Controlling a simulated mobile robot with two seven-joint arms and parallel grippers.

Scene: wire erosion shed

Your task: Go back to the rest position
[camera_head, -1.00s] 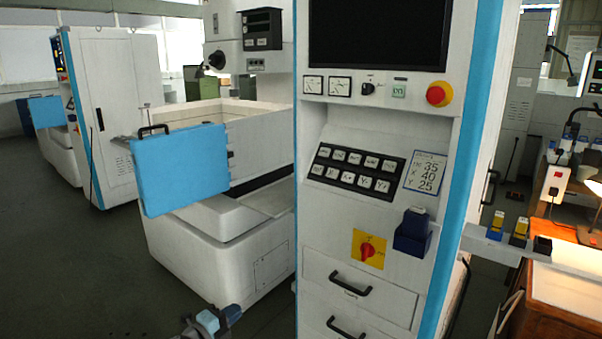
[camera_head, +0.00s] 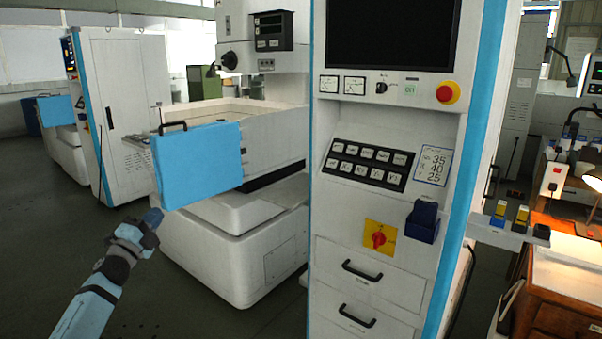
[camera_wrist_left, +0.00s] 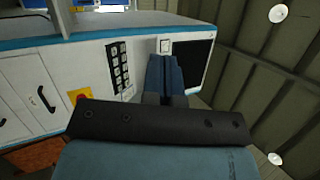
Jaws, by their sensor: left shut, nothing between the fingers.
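My left gripper (camera_head: 153,217) is at the lower left of the head view, its arm coming up from the bottom edge. It is in front of the white machine base and below the blue panel, apart from both as far as I can tell. In the left wrist view its blue fingers (camera_wrist_left: 165,75) are together with nothing between them. Behind them is the white control cabinet (camera_wrist_left: 85,62). My right gripper is in neither view.
The white control cabinet (camera_head: 330,215) with buttons and drawers stands in the middle. A blue panel (camera_head: 200,165) with a handle juts out left of it. A wooden desk (camera_head: 560,295) is at the right. Dark floor (camera_head: 50,240) is open at the left.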

